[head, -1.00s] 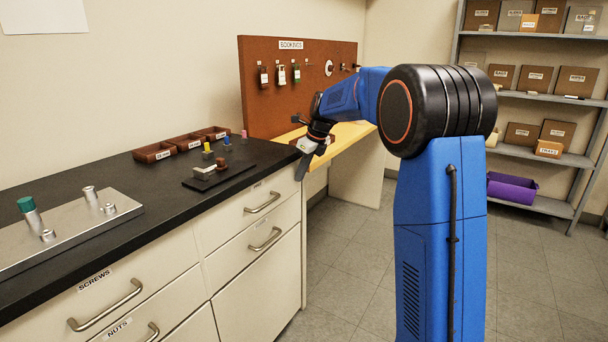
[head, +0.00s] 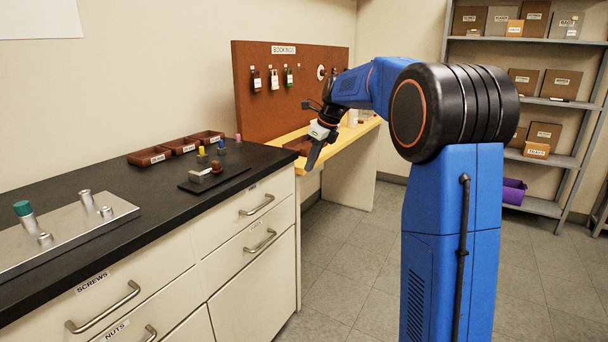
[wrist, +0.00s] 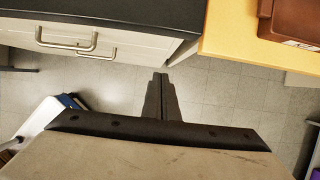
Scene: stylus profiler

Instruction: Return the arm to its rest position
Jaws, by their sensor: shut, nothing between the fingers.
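My gripper (head: 312,160) hangs past the right end of the black counter, in front of the yellow shelf, with its fingers pointing down. In the wrist view my gripper (wrist: 160,80) has its two dark fingers together with nothing between them. Below the fingertips there is only grey floor. My blue arm reaches from its column toward the pegboard side, bent at the elbow.
The black counter (head: 110,194) with drawers stands on the left, bearing a metal plate (head: 70,232) and brown bins (head: 184,145). A yellow shelf (head: 362,132) with a brown tray (wrist: 292,22) lies beyond my gripper. Open floor (head: 345,240) lies below.

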